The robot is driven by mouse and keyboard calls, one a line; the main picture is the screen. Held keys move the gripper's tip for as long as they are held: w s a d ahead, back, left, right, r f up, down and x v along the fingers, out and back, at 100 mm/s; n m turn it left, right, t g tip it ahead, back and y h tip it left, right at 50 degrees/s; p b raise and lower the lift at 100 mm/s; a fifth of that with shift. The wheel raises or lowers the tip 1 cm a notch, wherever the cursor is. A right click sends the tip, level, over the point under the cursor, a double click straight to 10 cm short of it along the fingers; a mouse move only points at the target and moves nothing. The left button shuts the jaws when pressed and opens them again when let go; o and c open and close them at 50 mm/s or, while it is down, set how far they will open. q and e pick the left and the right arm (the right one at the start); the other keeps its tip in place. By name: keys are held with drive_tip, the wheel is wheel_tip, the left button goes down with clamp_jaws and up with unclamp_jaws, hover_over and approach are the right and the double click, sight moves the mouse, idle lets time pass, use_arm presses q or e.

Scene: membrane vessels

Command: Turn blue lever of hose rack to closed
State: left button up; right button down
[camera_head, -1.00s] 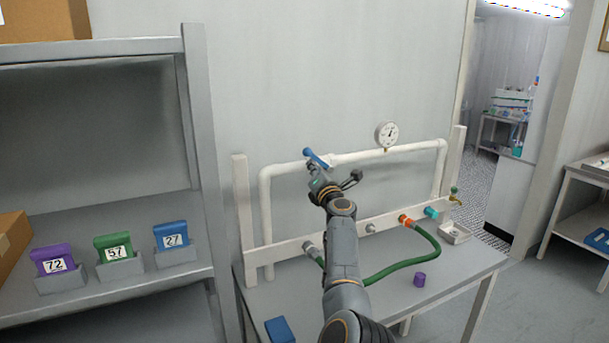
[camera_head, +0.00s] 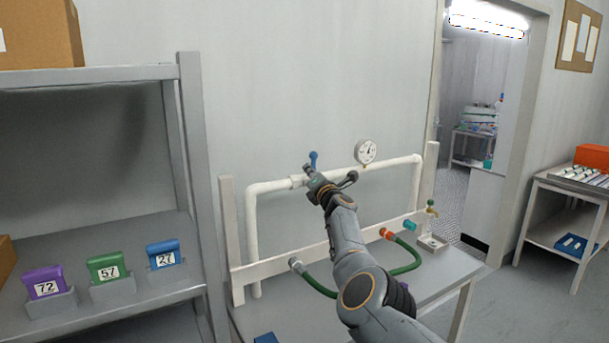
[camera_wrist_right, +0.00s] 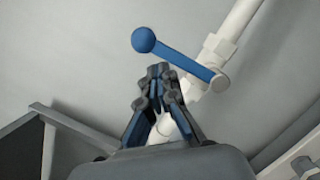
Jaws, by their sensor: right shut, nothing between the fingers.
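The hose rack's white pipe (camera_head: 385,166) runs along the wall above the bench. Its blue lever (camera_head: 313,159) stands roughly upright in the head view, rising above the pipe. In the right wrist view the lever (camera_wrist_right: 180,60) crosses the line of the pipe (camera_wrist_right: 238,22), with a round blue knob at its free end. My right gripper (camera_head: 309,172) is just below the lever. In the right wrist view the gripper (camera_wrist_right: 160,72) is shut and empty, its tips close to the lever's middle; I cannot tell whether they touch. My left gripper is out of view.
A pressure gauge (camera_head: 366,151) sits on the pipe right of the lever. A green hose (camera_head: 406,266) loops over the bench (camera_head: 450,268) below. A grey shelf (camera_head: 130,300) with numbered boxes stands at left. A doorway opens at right.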

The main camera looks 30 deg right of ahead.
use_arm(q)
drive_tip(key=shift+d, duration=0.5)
use_arm(e)
drive_tip(key=shift+r, duration=0.15)
use_arm(q)
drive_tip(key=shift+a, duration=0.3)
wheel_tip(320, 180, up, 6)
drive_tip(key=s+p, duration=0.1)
drive_tip(key=p, duration=0.5)
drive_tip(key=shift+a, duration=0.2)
use_arm(e)
drive_tip(key=s+a, duration=0.6)
drive_tip(key=s, duration=0.3)
drive_tip(key=shift+s, duration=0.4)
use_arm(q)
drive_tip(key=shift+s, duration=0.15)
